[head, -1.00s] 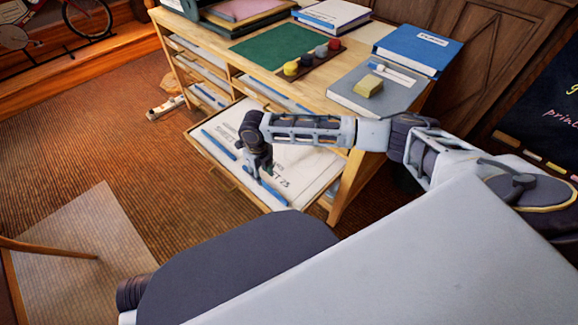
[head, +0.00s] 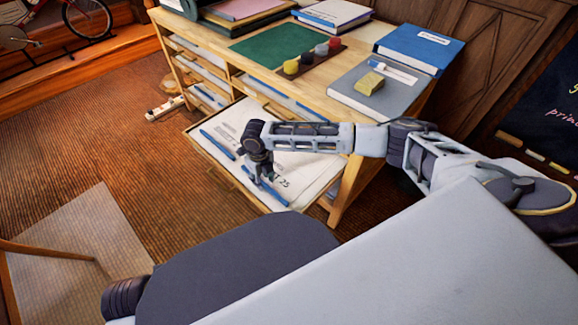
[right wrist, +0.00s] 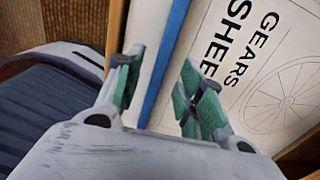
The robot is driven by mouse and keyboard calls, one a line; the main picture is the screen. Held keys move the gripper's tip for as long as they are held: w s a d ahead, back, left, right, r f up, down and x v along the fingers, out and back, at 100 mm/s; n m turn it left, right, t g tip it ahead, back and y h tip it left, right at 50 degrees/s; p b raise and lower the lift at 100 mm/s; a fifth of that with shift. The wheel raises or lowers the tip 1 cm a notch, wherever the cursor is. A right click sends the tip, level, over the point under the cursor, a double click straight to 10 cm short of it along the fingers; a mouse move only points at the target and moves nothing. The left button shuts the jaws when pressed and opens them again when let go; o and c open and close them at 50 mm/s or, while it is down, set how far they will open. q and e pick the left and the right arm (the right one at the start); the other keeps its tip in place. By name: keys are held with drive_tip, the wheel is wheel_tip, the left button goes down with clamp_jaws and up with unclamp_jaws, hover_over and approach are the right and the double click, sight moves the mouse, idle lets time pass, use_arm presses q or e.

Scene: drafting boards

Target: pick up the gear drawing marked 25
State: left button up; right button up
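The gear drawing (head: 318,168) lies flat in the pulled-out drawer of the wooden cabinet. It is a white sheet, and "25" shows beside my gripper in the head view. In the right wrist view the sheet (right wrist: 225,45) reads "GEARS" and "SHEE", with a spoked gear outline; its number is out of sight there. My right gripper (head: 260,180) is over the front part of the drawer. In the right wrist view my right gripper (right wrist: 160,90) has its green-padded fingers apart, with a blue strip (right wrist: 165,60) beyond the gap. I cannot tell whether they touch the sheet. My left gripper is not in view.
Another blue strip (head: 218,143) lies at the drawer's left. The cabinet top (head: 340,65) holds a green mat (head: 278,47), paint pots, a grey book (head: 350,95) with a yellow block, and a blue binder (head: 418,48). Carpet left of the drawer is mostly clear.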

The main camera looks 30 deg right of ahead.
drive_tip(key=shift+f, duration=0.95)
drive_tip(key=shift+c, duration=0.3)
clamp_jaws()
